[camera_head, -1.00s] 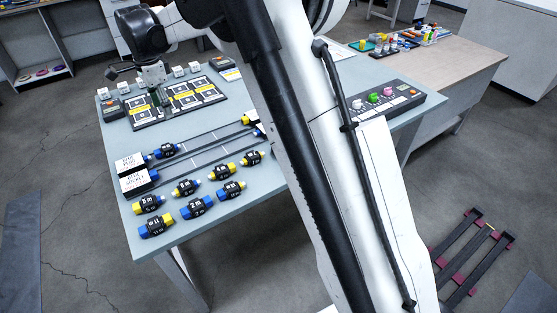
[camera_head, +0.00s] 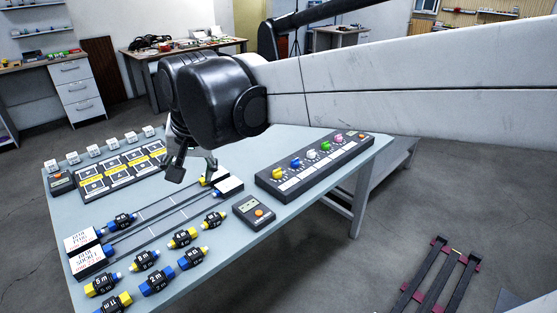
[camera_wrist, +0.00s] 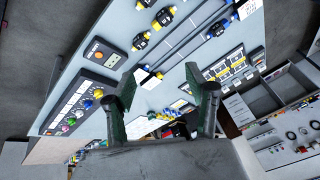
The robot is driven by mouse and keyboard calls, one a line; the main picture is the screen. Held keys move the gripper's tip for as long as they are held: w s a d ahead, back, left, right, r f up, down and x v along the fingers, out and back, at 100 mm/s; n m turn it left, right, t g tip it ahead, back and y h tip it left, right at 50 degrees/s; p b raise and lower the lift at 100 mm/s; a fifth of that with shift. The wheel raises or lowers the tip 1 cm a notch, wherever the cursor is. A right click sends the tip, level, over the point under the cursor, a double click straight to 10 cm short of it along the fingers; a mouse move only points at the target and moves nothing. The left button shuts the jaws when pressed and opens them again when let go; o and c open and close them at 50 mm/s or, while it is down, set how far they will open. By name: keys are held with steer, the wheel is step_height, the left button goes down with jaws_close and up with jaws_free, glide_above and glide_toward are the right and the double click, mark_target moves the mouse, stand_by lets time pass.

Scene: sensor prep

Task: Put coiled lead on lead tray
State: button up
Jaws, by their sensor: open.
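My gripper (camera_head: 193,170) is open and empty above the far part of the blue-grey table (camera_head: 215,258). In the wrist view my gripper (camera_wrist: 160,86) has its two dark green fingers spread apart, with table surface between them. I cannot make out a coiled lead for certain. Small dark and red loop shapes (camera_wrist: 291,135) lie on a pale surface at the right of the wrist view, far from the fingers, too small to identify. I cannot pick out the lead tray in either view.
Blue and yellow connectors (camera_head: 156,281) crowd the table's near left. A panel with coloured knobs (camera_head: 315,168) lies at its right. A boxed meter (camera_head: 254,211) and a black marked board (camera_head: 122,168) are also there. Another bench (camera_head: 140,54) stands behind.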

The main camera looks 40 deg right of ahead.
steer(key=s+d+f+n+t, duration=0.1)
steer(key=s+d+f+n, duration=0.1)
steer(key=s, duration=0.5)
steer(key=s+d+f+n+t, duration=0.1)
steer(key=s+d+f+n, duration=0.1)
steer(key=s, duration=0.5)
steer(key=shift+d+f+n, duration=0.2)
steer(key=shift+f+n, duration=0.4)
steer(key=shift+f, duration=0.7)
